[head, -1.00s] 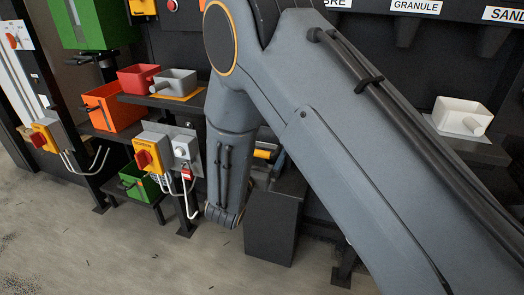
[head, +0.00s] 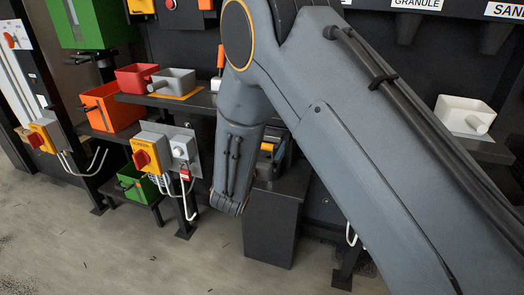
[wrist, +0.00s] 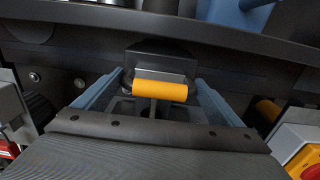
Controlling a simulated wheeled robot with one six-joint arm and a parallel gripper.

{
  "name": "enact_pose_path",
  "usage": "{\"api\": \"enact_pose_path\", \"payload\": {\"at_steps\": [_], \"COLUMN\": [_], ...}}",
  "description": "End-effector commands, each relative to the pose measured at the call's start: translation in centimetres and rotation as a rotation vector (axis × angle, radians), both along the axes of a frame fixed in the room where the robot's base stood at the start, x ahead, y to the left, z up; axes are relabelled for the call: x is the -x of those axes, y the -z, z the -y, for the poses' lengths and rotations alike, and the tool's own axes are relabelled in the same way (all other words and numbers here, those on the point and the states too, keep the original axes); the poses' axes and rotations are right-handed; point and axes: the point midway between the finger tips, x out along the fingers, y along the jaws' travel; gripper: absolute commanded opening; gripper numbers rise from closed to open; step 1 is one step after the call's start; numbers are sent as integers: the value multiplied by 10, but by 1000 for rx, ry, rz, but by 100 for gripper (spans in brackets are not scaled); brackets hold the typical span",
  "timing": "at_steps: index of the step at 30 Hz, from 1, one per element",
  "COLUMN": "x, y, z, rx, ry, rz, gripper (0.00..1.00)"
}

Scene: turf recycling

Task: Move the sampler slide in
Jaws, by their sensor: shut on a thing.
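The sampler slide's orange handle (wrist: 160,91) is in the middle of the wrist view, in front of a dark block with a pale metal plate. Blue-grey side pieces stand to its left and right. My gripper (wrist: 159,98) is at the handle and shut on it; exactly where the jaws touch is hard to make out. My arm hides my gripper and most of the slide there.
The black pedestal (head: 270,228) stands close under my arm. A switch panel (head: 180,148) with a hanging cable is to its left. Red (head: 136,77) and grey (head: 174,79) scoops sit on a shelf; a white scoop (head: 463,115) is at the right. The floor in front is clear.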

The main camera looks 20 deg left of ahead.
Motion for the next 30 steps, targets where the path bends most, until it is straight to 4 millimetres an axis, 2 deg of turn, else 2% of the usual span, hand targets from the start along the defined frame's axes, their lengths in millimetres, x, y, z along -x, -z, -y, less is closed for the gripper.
{"api": "enact_pose_path", "payload": {"at_steps": [3,4,5,13,16,25,30], "x": [1,1,1,1,7,53,73], "y": [0,0,0,0,0,0,1], "z": [-1,-1,-1,0,0,-5,-7], "rx": [0,1,1,0,0,2,1], "ry": [-3,-3,-3,0,-1,-4,-3], "rz": [-2,-2,-2,-1,-2,-1,-2], "gripper": [50,92,94,94,94,94,94]}}
